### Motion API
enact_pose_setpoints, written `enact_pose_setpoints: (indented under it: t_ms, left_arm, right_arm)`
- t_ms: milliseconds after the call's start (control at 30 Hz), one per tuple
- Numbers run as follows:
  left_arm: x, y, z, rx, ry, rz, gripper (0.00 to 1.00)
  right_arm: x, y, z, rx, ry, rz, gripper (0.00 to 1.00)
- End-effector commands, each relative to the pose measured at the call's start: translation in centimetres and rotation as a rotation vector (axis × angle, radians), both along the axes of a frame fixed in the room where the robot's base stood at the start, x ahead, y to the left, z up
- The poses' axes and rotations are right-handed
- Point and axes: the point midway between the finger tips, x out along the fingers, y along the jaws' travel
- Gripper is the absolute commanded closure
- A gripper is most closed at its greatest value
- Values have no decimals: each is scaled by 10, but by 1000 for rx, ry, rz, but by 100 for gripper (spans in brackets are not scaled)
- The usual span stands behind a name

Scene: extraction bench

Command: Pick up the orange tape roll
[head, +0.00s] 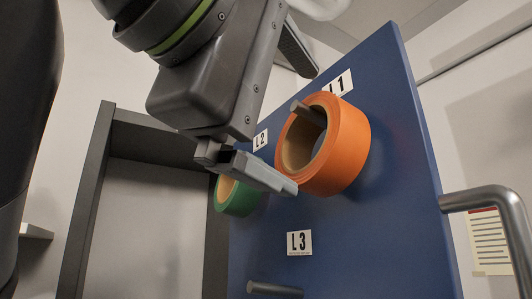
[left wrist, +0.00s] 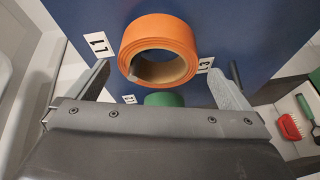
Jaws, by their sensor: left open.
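The orange tape roll (head: 345,150) hangs on a peg (head: 308,113) beside the L1 label on the blue board. It also shows in the left wrist view (left wrist: 160,38), its cardboard core facing me. My left gripper (head: 302,130) is open and empty. One finger is below and in front of the roll, the other above it. In the left wrist view the fingers (left wrist: 160,72) lie on either side of the roll, with their tips near its lower edge; I cannot tell whether they touch it. My right gripper is not in view.
A green tape roll (head: 237,196) hangs near the L2 label, partly behind my left gripper. An empty peg (head: 275,289) sits below the L3 label. A grey bent bar (head: 490,197) stands at the right. A red brush (left wrist: 289,127) shows in the left wrist view.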

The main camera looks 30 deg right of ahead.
Motion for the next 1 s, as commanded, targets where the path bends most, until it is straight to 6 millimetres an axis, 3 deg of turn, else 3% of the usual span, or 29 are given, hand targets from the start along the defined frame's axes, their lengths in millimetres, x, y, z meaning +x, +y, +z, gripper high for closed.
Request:
enact_pose_setpoints:
  t_ms: [267,600,900,1000]
  left_arm:
    - [10,-16,0,1,2,-1,0]
    - [32,-51,-2,1,1,-2,0]
    - [35,-55,-4,-1,-2,1,0]
    - [35,-55,-4,-1,-2,1,10]
  right_arm:
    - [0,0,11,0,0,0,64]
    - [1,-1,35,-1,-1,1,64]
    - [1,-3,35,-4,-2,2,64]
    - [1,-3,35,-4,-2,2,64]
